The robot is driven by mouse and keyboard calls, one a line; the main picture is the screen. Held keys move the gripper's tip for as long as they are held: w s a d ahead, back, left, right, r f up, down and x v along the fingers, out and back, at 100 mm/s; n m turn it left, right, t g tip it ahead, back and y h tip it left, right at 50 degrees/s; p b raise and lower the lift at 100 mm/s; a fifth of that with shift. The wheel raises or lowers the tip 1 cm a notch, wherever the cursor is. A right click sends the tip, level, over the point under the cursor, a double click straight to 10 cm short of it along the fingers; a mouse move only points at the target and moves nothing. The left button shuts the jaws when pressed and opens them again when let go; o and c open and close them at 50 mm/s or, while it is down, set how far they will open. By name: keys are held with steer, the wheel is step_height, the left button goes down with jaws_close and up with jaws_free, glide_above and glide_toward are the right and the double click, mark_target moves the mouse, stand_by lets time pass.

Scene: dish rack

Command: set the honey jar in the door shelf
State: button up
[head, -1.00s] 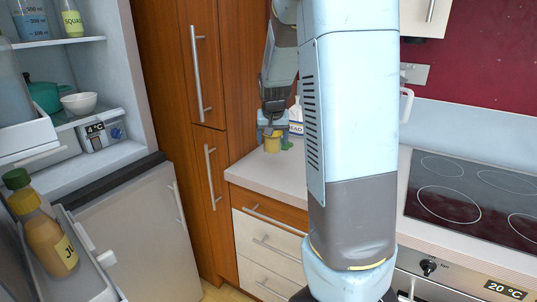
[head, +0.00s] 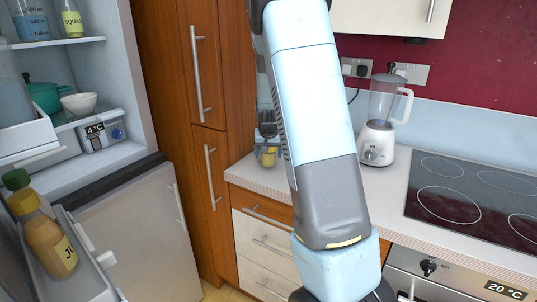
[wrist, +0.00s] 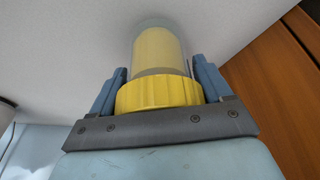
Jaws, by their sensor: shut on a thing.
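My gripper (head: 268,133) is partly hidden behind my arm, above the counter beside the tall wooden cupboard. It is shut on the honey jar (head: 268,158), which looks small and yellow there. In the wrist view the jar (wrist: 158,52) has a ribbed yellow lid and a clear body with yellow contents, with a finger on each side of the lid. I cannot tell whether its base touches the counter. The door shelf (head: 92,282) is on the open fridge door at the lower left, with a juice bottle (head: 52,242) in it.
The fridge stands open at left, with a white bowl (head: 79,103) and teal pot (head: 42,95) inside. A tall wooden cupboard (head: 208,90) stands between fridge and counter. A blender (head: 382,125) and a hob (head: 470,190) are at right.

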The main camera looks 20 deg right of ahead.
steer(key=shift+f, duration=0.25)
steer(key=shift+f, duration=0.15)
steer(key=o, duration=1.3)
steer(key=v, duration=1.4)
steer(key=s+a+r+n, duration=0.1)
steer(key=s+a, duration=0.3)
steer(key=s, duration=0.6)
steer(key=s+a+r+n+t+y, duration=0.1)
steer(key=s+a+r, duration=0.3)
steer(key=s, duration=0.7)
steer(key=s+a+r+n, duration=0.3)
steer(key=s+a, duration=0.2)
steer(key=s, duration=0.6)
steer(key=shift+a+y, duration=0.2)
steer(key=shift+y, duration=0.2)
